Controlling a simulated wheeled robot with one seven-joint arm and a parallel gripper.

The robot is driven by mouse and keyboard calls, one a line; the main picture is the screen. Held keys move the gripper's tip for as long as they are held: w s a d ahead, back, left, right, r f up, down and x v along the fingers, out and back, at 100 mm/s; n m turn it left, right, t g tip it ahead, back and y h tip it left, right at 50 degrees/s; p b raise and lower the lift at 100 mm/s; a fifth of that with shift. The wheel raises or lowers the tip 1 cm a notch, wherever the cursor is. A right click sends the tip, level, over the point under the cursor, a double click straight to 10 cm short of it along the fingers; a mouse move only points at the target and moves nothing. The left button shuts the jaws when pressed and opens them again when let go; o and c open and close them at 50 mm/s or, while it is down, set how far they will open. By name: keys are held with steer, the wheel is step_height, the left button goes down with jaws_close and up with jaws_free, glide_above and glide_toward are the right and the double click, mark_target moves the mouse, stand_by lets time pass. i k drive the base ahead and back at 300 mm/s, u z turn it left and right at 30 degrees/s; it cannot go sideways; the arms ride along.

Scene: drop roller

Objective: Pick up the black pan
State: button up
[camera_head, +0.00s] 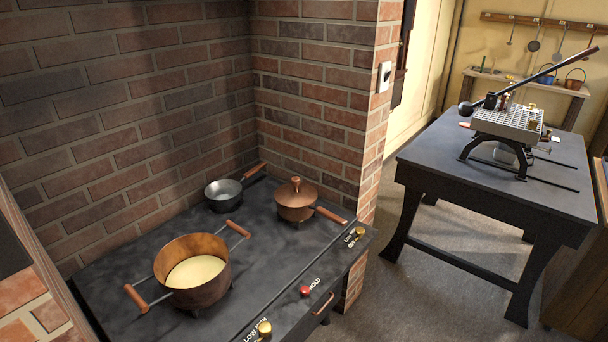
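A small black pan (223,204) stands upright at the back of the dark stove top, near the brick corner. Its inside looks grey and empty. Its wooden handle points up and right toward the brick wall, behind the lidded copper pan (296,203). The pan's far side is close to the back wall; I cannot tell whether it touches. My gripper is not in view.
A large copper pot (204,291) with pale yellow contents and two wooden side handles stands front left on the stove (262,255). Knobs (305,290) line the stove's front edge. A dark table (490,187) with a metal device stands right, across open floor.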

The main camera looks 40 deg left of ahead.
mark_target(222, 196)
steer(key=u, duration=0.15)
steer(key=i, duration=1.55)
steer(key=u, duration=1)
steer(key=i, duration=1)
steer(key=u, duration=1.55)
steer(key=i, duration=0.65)
steer(key=u, duration=0.4)
